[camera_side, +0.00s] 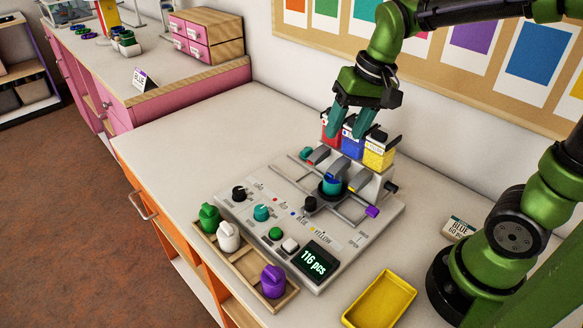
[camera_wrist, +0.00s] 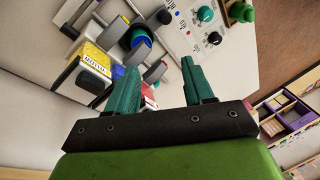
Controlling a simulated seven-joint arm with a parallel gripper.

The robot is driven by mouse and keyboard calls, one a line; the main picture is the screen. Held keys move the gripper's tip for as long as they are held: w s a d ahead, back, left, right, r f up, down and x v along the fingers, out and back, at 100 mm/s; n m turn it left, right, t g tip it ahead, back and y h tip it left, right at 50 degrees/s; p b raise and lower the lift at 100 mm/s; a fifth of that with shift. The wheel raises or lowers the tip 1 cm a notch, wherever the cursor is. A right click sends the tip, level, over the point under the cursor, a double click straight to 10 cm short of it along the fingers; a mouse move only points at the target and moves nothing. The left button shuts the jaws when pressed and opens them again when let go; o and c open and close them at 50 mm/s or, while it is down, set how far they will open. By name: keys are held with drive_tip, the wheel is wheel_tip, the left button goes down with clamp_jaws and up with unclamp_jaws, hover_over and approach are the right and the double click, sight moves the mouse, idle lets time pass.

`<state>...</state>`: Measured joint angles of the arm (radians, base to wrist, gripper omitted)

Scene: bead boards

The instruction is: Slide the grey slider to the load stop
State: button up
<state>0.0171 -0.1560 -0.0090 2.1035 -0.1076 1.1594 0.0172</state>
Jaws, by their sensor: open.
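The dosing board (camera_side: 345,235) lies on the counter with a green display reading 116 pcs. On its rails sits a dark slider carriage holding a blue-teal cup (camera_side: 331,184), with a black knob (camera_side: 310,203) in front. I cannot tell which part is the grey slider. The cup (camera_wrist: 137,38) and knob (camera_wrist: 165,17) also show in the wrist view. Small stop labels along the board's track are too blurred to read surely, so the load stop is unclear. My gripper (camera_side: 350,135) is open and empty, above and behind the carriage, near the hoppers. It shows in the wrist view (camera_wrist: 160,78).
A yellow tray (camera_side: 380,300) lies front right. The counter left of the board is clear.

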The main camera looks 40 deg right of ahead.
sight(311, 199)
drive_tip(key=shift+w+f+m+g+y, duration=0.8)
drive_tip(key=shift+w+m+g, duration=1.1)
drive_tip(key=shift+w+g, duration=1.55)
drive_tip(key=shift+t, duration=0.55)
drive_tip(key=x, duration=1.1)
drive_tip(key=w+x, duration=0.1)
drive_tip(key=x, duration=0.4)
drive_tip(key=shift+a+f, duration=0.2)
drive_tip(key=shift+f, duration=0.2)
clamp_jaws()
